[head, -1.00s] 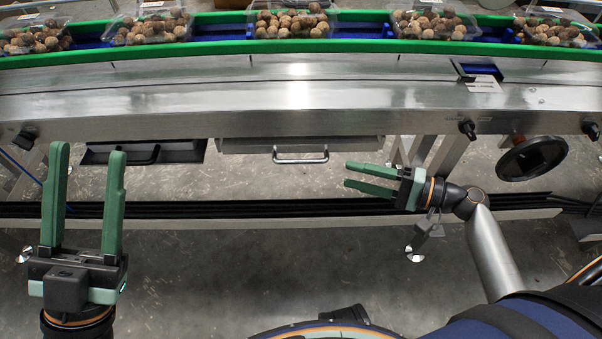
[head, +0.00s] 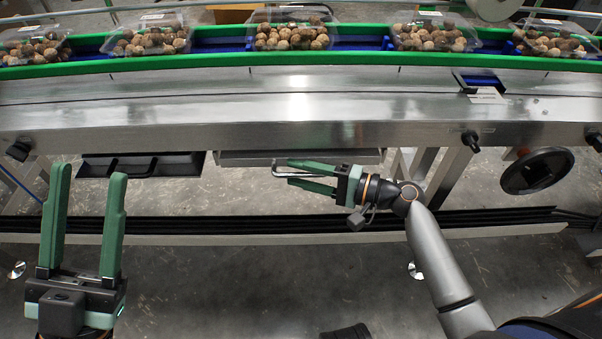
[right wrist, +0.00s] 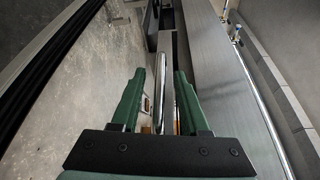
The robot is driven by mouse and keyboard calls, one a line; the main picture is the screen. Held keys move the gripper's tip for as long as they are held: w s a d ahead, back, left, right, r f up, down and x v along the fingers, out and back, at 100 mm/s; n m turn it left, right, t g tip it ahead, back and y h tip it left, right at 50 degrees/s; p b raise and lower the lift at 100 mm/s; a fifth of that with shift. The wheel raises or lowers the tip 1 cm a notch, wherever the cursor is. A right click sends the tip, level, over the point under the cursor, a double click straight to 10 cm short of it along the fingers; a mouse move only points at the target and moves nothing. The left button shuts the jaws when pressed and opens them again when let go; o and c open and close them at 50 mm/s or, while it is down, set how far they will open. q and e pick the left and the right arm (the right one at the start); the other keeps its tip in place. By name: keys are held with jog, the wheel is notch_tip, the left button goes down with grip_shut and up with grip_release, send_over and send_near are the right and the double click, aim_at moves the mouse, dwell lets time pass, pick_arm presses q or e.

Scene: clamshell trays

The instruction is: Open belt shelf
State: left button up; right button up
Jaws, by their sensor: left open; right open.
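The belt shelf (head: 240,159) is a flat grey metal drawer under the steel conveyor frame, and it looks shut. Its bar handle (head: 274,169) shows at the fingertips of my right gripper (head: 292,174). That gripper is open, pointing left, with its fingers at the handle and partly hiding it. In the right wrist view, a metal bar (right wrist: 160,90) lies between the open green fingers (right wrist: 160,76); I cannot tell whether they touch it. My left gripper (head: 92,178) is open and empty at the left, pointing up in the picture, apart from the shelf.
A black tray (head: 190,164) with a handle hangs left of the shelf. Above, the green-edged conveyor belt (head: 300,60) carries several clear clamshell trays (head: 292,37) of round brown items. A black handwheel (head: 537,171) and frame legs stand right. Black rails run low behind the floor space.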

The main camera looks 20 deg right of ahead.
grip_shut()
dwell(0.3)
dwell(1.1)
